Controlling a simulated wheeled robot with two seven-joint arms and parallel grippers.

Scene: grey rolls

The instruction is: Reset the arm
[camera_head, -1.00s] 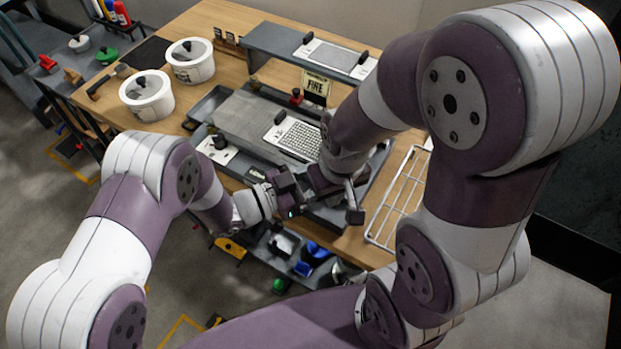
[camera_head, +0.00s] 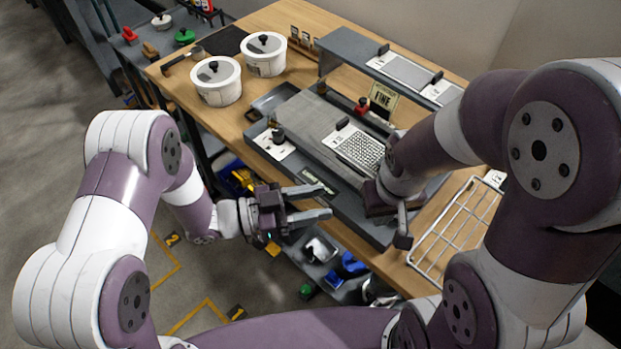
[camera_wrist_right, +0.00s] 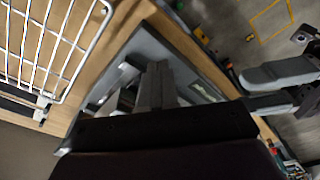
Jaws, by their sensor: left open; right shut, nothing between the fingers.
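My left gripper (camera_head: 327,201) is open and empty in the head view, its two pale fingers pointing right over the table's front edge. Its fingers also show at the right of the right wrist view (camera_wrist_right: 285,88). My right gripper (camera_head: 402,232) hangs at the right front of the grey work station (camera_head: 310,118), partly hidden behind its own wrist. In the right wrist view its fingers (camera_wrist_right: 156,84) are together with nothing between them, above a dark tray-like part. The two grippers are apart.
A white wire rack (camera_head: 455,232) lies on the wooden table right of my right gripper. Two white lidded pots (camera_head: 217,92) stand at the back left. A grey shelf (camera_head: 350,65) with plates and a "FINE" sign (camera_head: 383,97) stands behind. Bins with blue items sit below the front edge.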

